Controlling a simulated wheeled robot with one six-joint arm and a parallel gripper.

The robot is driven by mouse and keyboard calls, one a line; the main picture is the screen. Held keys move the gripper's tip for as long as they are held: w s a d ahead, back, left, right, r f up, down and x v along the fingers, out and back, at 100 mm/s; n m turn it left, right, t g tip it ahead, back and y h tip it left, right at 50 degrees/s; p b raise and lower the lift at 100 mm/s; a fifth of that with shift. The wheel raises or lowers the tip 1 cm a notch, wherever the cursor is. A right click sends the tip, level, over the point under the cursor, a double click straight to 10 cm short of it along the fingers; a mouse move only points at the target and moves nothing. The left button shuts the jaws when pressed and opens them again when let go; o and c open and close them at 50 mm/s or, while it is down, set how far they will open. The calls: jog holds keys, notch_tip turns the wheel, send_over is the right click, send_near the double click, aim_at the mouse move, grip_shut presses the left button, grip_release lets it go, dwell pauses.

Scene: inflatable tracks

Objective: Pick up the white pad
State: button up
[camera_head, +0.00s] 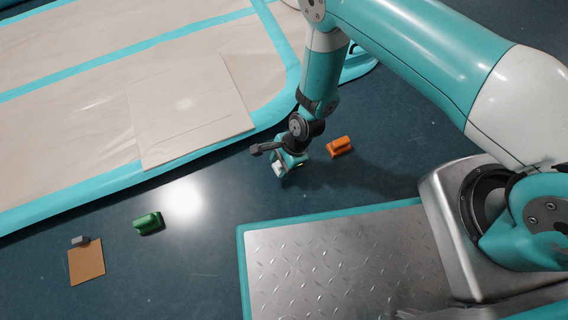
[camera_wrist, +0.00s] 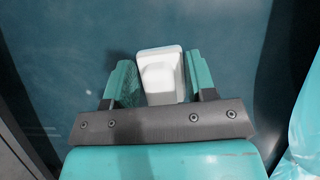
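The white pad (camera_wrist: 160,82) is a small white block with a raised grip on a wider base. In the wrist view it lies between the two teal fingers of my gripper (camera_wrist: 163,82). The right finger is right beside its edge; a narrow dark gap shows on the left side. The fingers are spread and I see no clear grip on it. In the head view my gripper (camera_head: 284,167) is low over the dark floor, and a bit of the white pad (camera_head: 278,169) shows at its fingertips. The rest of it is hidden by the gripper.
An orange block (camera_head: 339,147) lies just right of my gripper. A beige and teal inflatable track (camera_head: 90,75) with a pale square sheet (camera_head: 190,110) fills the upper left.

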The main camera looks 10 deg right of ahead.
jog(key=c, duration=0.4)
jog(key=shift+r, duration=0.1)
notch_tip(320, 180, up, 20)
jog(key=p, duration=1.1)
